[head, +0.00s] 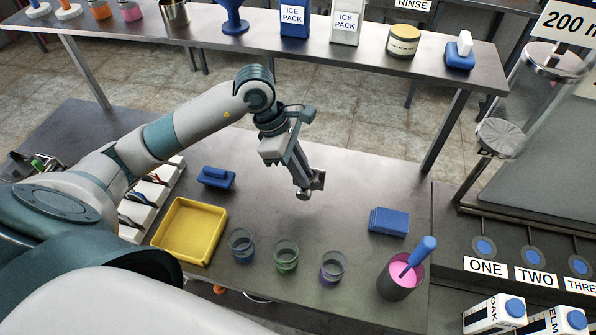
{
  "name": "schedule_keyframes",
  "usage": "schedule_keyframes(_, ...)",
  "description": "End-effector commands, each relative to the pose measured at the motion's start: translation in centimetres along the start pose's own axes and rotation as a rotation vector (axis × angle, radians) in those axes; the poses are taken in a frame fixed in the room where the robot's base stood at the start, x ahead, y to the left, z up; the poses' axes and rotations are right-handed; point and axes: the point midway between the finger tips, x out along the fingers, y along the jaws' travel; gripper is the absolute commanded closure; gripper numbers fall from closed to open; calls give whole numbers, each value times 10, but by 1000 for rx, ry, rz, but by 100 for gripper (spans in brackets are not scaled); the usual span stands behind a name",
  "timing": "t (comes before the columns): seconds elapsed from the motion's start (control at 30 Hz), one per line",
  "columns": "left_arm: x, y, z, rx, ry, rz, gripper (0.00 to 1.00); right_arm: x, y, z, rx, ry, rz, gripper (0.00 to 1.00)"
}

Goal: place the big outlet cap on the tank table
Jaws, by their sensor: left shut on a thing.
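My left gripper (306,188) is shut on a small grey metal piece, which looks like the big outlet cap (318,179). The gripper points down and holds the cap above the grey metal table (345,270) in the middle of the head view. The fingers hide part of the cap, and a gap to the tabletop is hard to judge. My right gripper is not in view. No label shows which surface is the tank table.
On the table are a yellow tray (162,238), a blue-handled block (216,177), several glass jars (286,256), a blue block (388,221) and a cup of pink liquid (397,283). A clear cylinder (538,85) stands at right. The table's back middle is clear.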

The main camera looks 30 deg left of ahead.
Motion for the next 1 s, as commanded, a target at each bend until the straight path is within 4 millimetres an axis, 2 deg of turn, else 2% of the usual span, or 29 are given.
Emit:
schedule_keyframes(0.1,3,14,-11,-3,0,0,100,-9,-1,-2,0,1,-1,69)
schedule_keyframes(0.23,8,21,-19,0,-1,0,100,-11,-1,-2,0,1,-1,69)
schedule_keyframes(0.67,11,22,-20,1,-1,0,100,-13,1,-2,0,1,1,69)
schedule_keyframes(1.0,42,22,-34,-1,-1,0,100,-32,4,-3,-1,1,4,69)
